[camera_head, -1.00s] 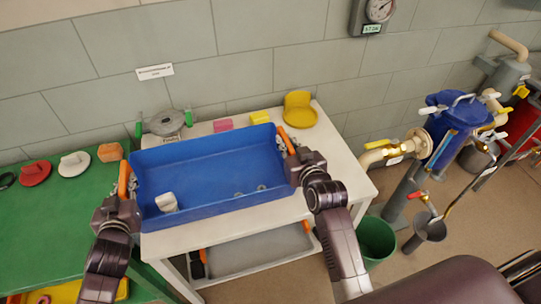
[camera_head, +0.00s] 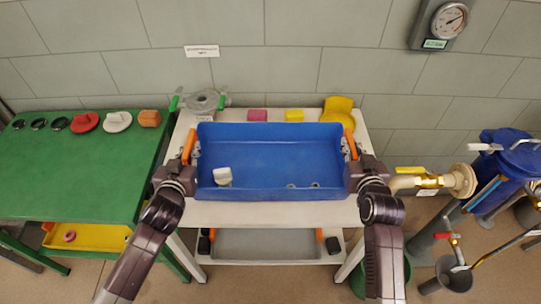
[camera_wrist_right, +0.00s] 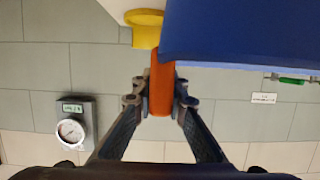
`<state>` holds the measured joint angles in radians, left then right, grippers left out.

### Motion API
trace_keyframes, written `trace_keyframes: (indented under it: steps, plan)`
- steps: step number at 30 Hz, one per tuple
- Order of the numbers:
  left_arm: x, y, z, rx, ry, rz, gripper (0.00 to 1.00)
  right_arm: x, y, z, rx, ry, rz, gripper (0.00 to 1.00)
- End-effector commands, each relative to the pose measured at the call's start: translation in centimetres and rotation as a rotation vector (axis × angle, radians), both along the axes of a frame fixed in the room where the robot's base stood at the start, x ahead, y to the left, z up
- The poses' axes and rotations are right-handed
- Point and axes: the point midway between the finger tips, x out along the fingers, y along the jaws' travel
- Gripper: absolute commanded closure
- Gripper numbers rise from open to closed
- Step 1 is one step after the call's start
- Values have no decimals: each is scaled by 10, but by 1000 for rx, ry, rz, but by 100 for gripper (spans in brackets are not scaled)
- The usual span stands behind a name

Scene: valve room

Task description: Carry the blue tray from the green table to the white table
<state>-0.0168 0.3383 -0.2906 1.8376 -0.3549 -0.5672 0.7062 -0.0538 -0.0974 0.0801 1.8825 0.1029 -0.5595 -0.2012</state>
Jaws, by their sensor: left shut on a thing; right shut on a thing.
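The blue tray (camera_head: 270,150) is in front of me in the head view, level, over the white table (camera_head: 270,214). I cannot tell whether it touches the tabletop. It holds a white piece (camera_head: 222,176) and small rings (camera_head: 314,185). My left gripper (camera_head: 188,158) is shut on the tray's left orange handle (camera_head: 189,146). My right gripper (camera_head: 352,158) is shut on the right orange handle (camera_head: 350,144). The right wrist view shows the right fingers (camera_wrist_right: 160,100) around that handle, with the blue tray wall above. The green table (camera_head: 80,180) stands to the left.
Behind the tray on the white table are a grey valve part (camera_head: 203,101), a pink block (camera_head: 257,115), a yellow block (camera_head: 294,115) and a yellow part (camera_head: 339,111). A grey tray (camera_head: 265,244) is on the lower shelf. Pipes and a blue vessel (camera_head: 505,165) stand to the right.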

Motion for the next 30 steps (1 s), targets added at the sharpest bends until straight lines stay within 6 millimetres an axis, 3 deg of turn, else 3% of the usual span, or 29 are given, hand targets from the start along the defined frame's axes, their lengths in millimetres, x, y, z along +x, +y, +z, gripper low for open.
trace_keyframes:
  steps: [11, 30]
  plan:
    - [1, 1, -5, 1, -4, 1, 100, 1, -1, -5, -2, -6, -2, 100]
    - [1, 1, -38, 1, -4, 1, 100, 1, -1, -37, -2, -6, -3, 100]
